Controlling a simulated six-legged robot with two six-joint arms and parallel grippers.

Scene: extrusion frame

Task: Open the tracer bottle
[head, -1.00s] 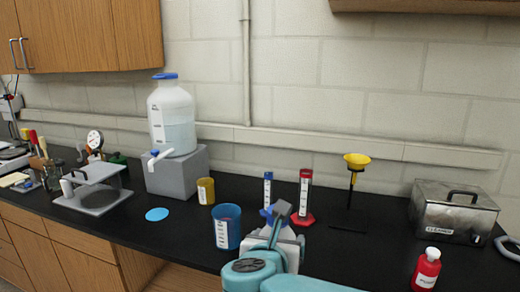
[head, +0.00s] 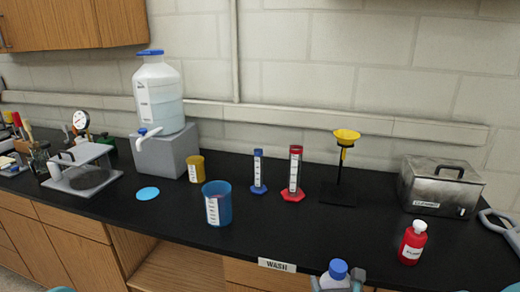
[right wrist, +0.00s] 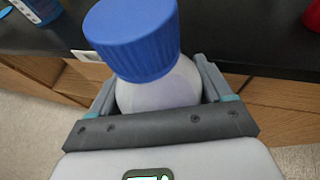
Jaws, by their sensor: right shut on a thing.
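My right gripper (head: 339,281) is shut on a white bottle (head: 333,283) with a blue screw cap (head: 338,270), low in the head view at the bench's front edge. In the right wrist view the blue cap (right wrist: 134,38) is on the white bottle (right wrist: 160,92), between the two fingers. The bottle looks tilted there, and its label is not visible. A red bottle (head: 411,245) with a white cap (head: 419,226) stands upright on the bench at right; its label is too small to read. I cannot tell which is the tracer bottle.
A blue beaker (head: 217,205), amber beaker (head: 195,169), blue cylinder (head: 258,172), red cylinder (head: 294,175) and yellow funnel on a stand (head: 346,137) stand on the black bench. A metal box (head: 436,190) is at right. A WASH label (head: 277,265) is on the front edge.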

